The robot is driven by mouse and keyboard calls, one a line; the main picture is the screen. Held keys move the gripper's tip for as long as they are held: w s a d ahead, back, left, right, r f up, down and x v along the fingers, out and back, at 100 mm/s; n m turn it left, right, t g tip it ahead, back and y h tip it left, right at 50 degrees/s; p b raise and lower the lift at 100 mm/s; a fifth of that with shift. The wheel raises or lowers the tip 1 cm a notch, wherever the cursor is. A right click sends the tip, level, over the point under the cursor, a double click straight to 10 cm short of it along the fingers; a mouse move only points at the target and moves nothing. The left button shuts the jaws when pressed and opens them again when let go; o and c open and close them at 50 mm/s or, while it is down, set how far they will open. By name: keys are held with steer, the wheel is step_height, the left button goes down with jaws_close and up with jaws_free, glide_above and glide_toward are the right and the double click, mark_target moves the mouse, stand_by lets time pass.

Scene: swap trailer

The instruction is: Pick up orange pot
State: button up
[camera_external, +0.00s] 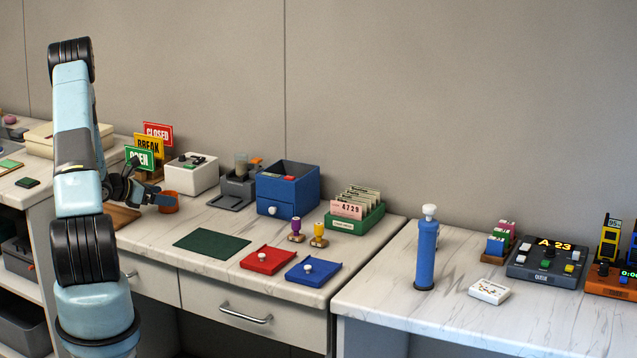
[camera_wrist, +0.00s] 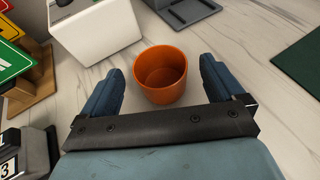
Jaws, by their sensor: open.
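The orange pot (camera_external: 168,203) stands upright on the white marbled counter, just right of my gripper (camera_external: 156,198) in the external view. In the wrist view the empty, round orange pot (camera_wrist: 160,76) shows between and slightly ahead of the two blue fingers of my gripper (camera_wrist: 158,84). The fingers are spread wide, one on each side of it, with counter showing between them and the pot. I see no contact.
A white box (camera_external: 191,174) stands close behind the pot, and upright signs (camera_external: 148,146) stand to its left. A grey device (camera_external: 240,187) and a blue drawer box (camera_external: 287,190) are to the right.

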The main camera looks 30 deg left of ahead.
steer(key=x, duration=0.4)
steer(key=shift+w+d, duration=0.15)
steer(key=shift+w, duration=0.05)
steer(key=shift+c, duration=0.2)
steer(key=c, duration=1)
steer(key=shift+r, duration=0.15)
